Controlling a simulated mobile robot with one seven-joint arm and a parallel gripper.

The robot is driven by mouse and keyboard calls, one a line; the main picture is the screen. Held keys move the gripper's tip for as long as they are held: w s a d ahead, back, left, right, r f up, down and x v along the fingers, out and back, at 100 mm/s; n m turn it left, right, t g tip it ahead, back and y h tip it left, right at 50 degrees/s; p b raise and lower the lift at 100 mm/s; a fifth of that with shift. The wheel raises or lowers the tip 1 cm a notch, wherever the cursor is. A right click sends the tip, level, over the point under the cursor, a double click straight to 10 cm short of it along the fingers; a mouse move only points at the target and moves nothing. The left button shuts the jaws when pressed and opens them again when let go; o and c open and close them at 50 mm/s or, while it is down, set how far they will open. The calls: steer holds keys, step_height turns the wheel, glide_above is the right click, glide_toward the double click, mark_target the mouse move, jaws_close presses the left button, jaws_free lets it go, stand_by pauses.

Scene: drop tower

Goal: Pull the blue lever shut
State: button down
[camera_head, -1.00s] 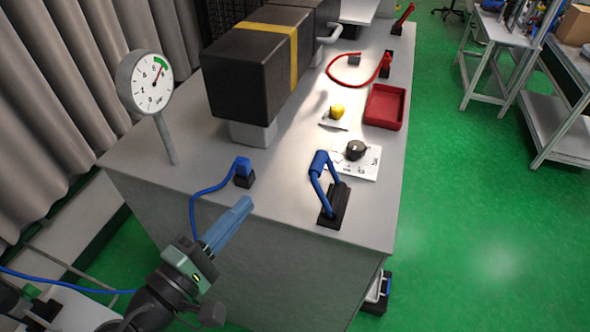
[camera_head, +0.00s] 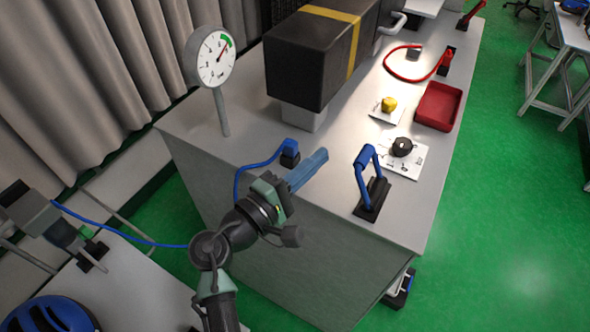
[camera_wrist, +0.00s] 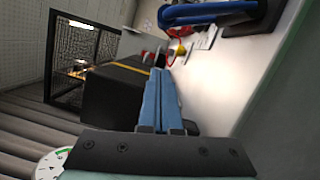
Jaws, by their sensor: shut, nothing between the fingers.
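The blue lever (camera_head: 364,160) stands on a black base (camera_head: 373,198) near the front right corner of the grey cabinet top. It is raised and tilted, with its handle at the upper end. My gripper (camera_head: 322,156) is shut, with its blue fingers pressed together and nothing between them. In the head view the fingertips lie left of the lever, with a visible gap. In the wrist view the closed fingers (camera_wrist: 160,85) point forward, and the blue lever (camera_wrist: 215,12) crosses the top of the picture, partly cut off by its edge.
A gauge (camera_head: 211,57) stands at the left of the grey cabinet (camera_head: 230,151). A blue cable runs to a blue plug (camera_head: 290,147) behind my gripper. A black knob (camera_head: 402,147), yellow knob (camera_head: 389,104) and red tray (camera_head: 439,106) lie beyond the lever. Green floor is open at right.

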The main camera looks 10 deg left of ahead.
mark_target(363, 167)
steer(key=d+p, duration=0.1)
steer(key=d+r+p, duration=0.1)
steer(key=d, duration=0.1)
steer(key=shift+w+d, duration=0.1)
steer(key=shift+d, duration=0.05)
steer(key=shift+s+d, duration=0.2)
steer(key=shift+d, duration=0.3)
steer(key=shift+d+r+m, duration=0.2)
steer(key=shift+m, duration=0.2)
steer(key=shift+s+d+r+m, duration=0.15)
steer(key=shift+d+r+m, duration=0.05)
steer(key=shift+m, duration=0.1)
steer(key=d+m, duration=0.1)
steer(key=s+d+r+m, duration=0.1)
steer(key=m, duration=0.1)
steer(key=shift+d+r+g, duration=0.2)
steer(key=shift+d+g, duration=0.2)
steer(key=d+m, duration=0.1)
steer(key=d+m+y, duration=0.1)
steer(key=s+d+m, duration=0.1)
steer(key=m, duration=0.1)
steer(key=shift+d+r+g+y, duration=0.25)
steer(key=shift+d+g+y, duration=0.05)
steer(key=shift+s+d+f+b, duration=0.1)
steer(key=shift+s+d+b, duration=0.15)
steer(key=shift+d, duration=0.25)
